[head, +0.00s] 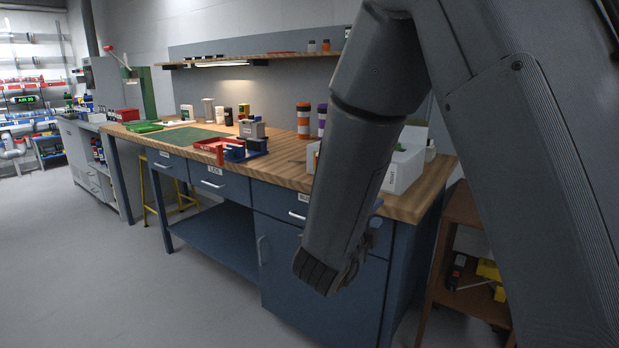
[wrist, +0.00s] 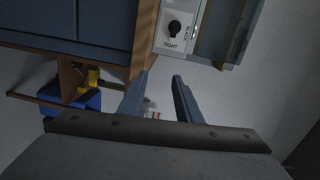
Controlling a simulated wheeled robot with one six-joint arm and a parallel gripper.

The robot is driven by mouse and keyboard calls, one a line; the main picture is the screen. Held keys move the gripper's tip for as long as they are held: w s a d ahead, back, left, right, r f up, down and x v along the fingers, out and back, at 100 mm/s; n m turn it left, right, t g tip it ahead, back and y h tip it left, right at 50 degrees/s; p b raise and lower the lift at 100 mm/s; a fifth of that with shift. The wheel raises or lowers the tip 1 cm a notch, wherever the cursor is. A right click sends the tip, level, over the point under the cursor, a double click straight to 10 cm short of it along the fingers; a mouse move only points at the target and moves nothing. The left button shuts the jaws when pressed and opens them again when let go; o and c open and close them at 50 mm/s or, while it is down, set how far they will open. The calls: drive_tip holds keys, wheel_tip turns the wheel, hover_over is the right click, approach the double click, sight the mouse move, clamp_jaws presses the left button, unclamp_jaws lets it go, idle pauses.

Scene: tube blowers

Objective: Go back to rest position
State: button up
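My gripper (wrist: 161,82) is in the wrist view with its two fingers apart and nothing held between them. Grey floor shows past the fingertips. In the head view my arm hangs down in front of the right part of the workbench (head: 429,196). The gripper there is mostly hidden behind my own wrist link, and only a small part shows beside it.
A brown shelf (head: 462,208) stands at right. A knob panel (wrist: 174,32) shows in the wrist view. Floor at left (head: 100,270) is clear.

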drive_tip(key=s+a+f+n+g+y+p, duration=0.35)
drive_tip(key=n+y, duration=0.45)
drive_tip(key=n, duration=0.3)
drive_tip(key=s+d+n+g+p, duration=0.1)
drive_tip(key=s+d+n+g, duration=0.1)
drive_tip(key=s, duration=0.6)
drive_tip(key=s+d+n+g+p, duration=0.1)
drive_tip(key=s+d+n+g, duration=0.2)
drive_tip(key=s+n+g, duration=0.2)
drive_tip(key=s+d+f+n+g+y+p, duration=0.1)
drive_tip(key=s+n+g, duration=0.3)
drive_tip(key=s, duration=0.7)
drive_tip(key=shift+s+d+n, duration=0.4)
drive_tip(key=shift+d+n, duration=0.25)
drive_tip(key=shift+n, duration=0.25)
